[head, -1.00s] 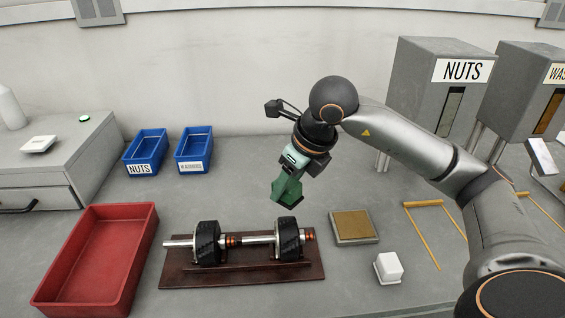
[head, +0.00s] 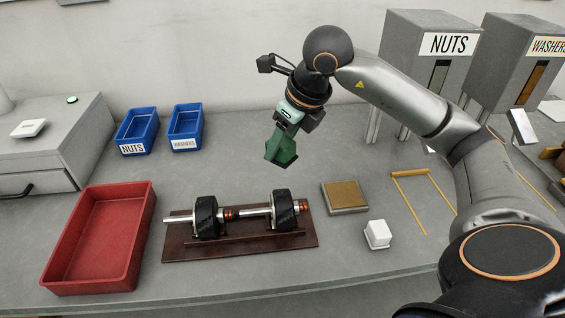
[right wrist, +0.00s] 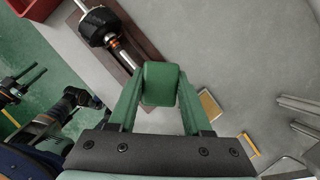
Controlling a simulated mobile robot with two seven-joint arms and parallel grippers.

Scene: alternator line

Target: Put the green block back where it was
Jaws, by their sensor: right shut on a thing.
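My right gripper (head: 281,152) is in the air above the bench, behind the dark red board with the shaft. In the right wrist view its green fingers are shut on the green block (right wrist: 160,83), a rounded block held between the fingertips. In the head view the block and the green fingers blend together, so the block's own outline is hard to tell. The block touches nothing else that I can see.
The board (head: 240,250) carries a shaft with two black rotors. A red tray (head: 62,240), two blue bins, a tan-topped pad (head: 345,196), a white block (head: 377,233) and a yellow outline (head: 410,173) lie around it. Grey NUTS and WASHERS dispensers stand at the back right.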

